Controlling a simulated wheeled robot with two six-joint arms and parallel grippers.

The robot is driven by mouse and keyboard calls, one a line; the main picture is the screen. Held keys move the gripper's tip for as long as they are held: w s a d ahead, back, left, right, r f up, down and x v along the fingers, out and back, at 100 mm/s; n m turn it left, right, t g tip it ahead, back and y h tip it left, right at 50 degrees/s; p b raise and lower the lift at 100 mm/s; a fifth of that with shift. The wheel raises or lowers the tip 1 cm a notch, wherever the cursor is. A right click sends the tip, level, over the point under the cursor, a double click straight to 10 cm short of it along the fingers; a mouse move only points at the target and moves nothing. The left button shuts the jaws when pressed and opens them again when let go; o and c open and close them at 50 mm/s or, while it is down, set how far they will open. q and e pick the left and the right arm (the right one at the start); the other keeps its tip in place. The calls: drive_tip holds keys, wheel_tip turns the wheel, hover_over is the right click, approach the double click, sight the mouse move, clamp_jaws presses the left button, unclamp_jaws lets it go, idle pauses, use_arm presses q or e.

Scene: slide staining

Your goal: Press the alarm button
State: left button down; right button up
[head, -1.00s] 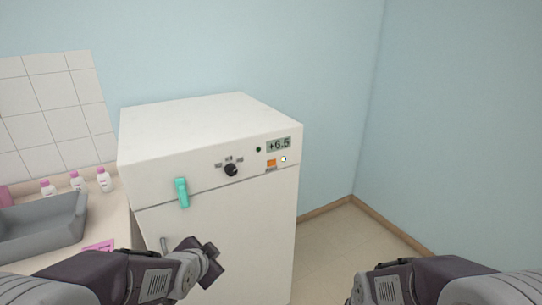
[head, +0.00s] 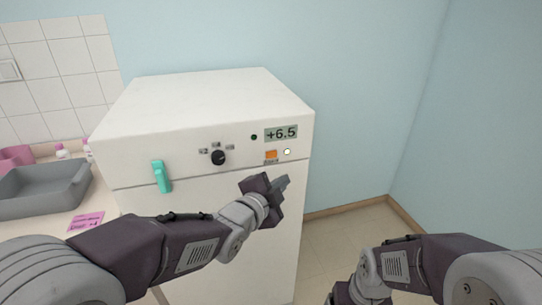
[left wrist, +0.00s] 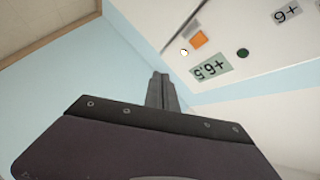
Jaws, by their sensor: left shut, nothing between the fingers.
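The white cabinet (head: 215,110) has an orange square button (head: 271,154) on its upper front, with a small label under it too small to read. A small white round part (head: 287,152) sits just right of it. The orange button also shows in the left wrist view (left wrist: 199,39), with the white part (left wrist: 184,52) beside it. My left gripper (head: 283,183) is shut and empty, below the button in the head view and apart from it. Its closed fingers also show in the left wrist view (left wrist: 160,90). My right gripper's body (head: 345,294) is cut off at the bottom edge, its fingers hidden.
The front panel also holds a display (head: 281,133) reading +6.5, a dark green dot (head: 254,137) and a black knob (head: 218,158). A teal handle (head: 161,176) sticks out at left. A grey tray (head: 40,192) stands on the left counter. Floor right of the cabinet is clear.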

sight(271, 155)
use_arm(q)
drive_tip(key=shift+w+a+f+p, duration=0.1)
drive_tip(key=shift+w+a+p, duration=0.45)
drive_tip(key=shift+w, duration=0.9)
drive_tip(key=shift+w+a+r+p, duration=0.1)
drive_tip(key=shift+w+a+p, duration=0.2)
drive_tip(key=shift+w+p, duration=0.85)
drive_tip(key=shift+w+a+f+p, duration=0.1)
drive_tip(key=shift+w+a+p, duration=0.3)
drive_tip(key=shift+w, duration=1.35)
drive_tip(key=shift+w, duration=0.1)
drive_tip(key=shift+w+a, duration=0.1)
drive_tip(key=shift+w, duration=0.2)
drive_tip(key=shift+w+a, duration=0.15)
drive_tip(key=shift+w, duration=0.15)
drive_tip(key=shift+s+d+b, duration=0.25)
drive_tip(key=shift+s+b, duration=0.25)
drive_tip(key=shift+s, duration=0.25)
